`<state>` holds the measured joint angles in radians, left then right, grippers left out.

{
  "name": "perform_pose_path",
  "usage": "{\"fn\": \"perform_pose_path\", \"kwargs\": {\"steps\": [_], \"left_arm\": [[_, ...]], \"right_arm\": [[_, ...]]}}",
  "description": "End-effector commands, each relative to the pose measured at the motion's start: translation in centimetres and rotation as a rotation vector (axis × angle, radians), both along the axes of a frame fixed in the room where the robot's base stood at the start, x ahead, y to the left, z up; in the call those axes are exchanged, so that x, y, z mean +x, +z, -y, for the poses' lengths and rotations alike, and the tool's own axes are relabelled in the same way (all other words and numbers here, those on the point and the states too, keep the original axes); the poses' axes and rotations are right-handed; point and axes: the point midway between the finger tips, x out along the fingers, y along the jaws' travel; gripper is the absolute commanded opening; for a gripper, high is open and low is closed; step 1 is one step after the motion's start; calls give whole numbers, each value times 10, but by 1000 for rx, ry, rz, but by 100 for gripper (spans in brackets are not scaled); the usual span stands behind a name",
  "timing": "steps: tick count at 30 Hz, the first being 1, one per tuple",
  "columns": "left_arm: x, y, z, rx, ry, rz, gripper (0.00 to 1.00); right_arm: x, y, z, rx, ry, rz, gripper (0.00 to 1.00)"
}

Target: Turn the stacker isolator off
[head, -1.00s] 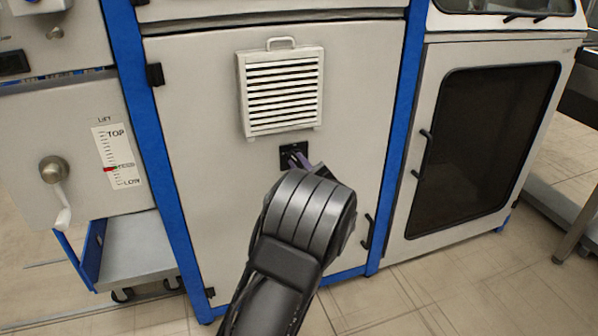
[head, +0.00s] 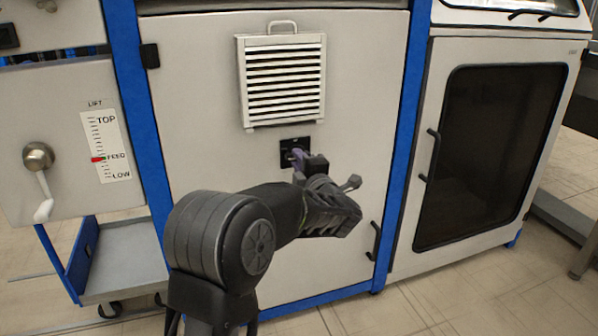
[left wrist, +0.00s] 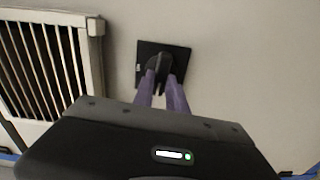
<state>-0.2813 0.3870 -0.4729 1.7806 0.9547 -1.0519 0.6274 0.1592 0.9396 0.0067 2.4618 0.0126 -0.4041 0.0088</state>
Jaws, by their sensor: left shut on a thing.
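The stacker isolator is a small black square plate (head: 287,146) on the pale cabinet door, below the louvred vent. In the left wrist view the isolator plate (left wrist: 179,57) appears tilted, with a dark knob (left wrist: 158,65) standing out from it. My left gripper (head: 298,158) reaches the isolator from below right. Its purple fingers (left wrist: 160,85) are shut around the knob, one on each side. The gripper hides part of the plate and knob in the head view. The plate's markings are too small to read. My right gripper is not in view.
The louvred vent (head: 283,80) juts out just above the isolator. A lift crank (head: 40,165) with a TOP/FEED/LOW scale (head: 105,147) is at left. A dark-windowed door (head: 490,150) stands at right. Blue posts frame the cabinet door.

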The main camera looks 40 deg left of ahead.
Motion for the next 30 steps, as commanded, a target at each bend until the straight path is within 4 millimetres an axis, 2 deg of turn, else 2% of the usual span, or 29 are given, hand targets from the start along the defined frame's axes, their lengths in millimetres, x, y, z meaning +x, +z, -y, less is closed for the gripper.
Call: {"fn": "perform_pose_path", "kwargs": {"steps": [1, 6, 20, 21, 28, 30], "left_arm": [[0, -4, 0, -13, -1, 17, 0], [0, -2, 0, -41, -1, 58, 0], [1, -1, 1, -50, -2, 70, 0], [1, -1, 1, -50, -2, 70, 20], [0, -1, 0, -50, -1, 70, 38], [0, -1, 0, -50, -1, 70, 39]], "right_arm": [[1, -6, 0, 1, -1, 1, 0], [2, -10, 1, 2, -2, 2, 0], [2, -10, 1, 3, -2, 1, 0], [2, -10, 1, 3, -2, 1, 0], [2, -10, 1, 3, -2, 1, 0], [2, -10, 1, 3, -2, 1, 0]]}}
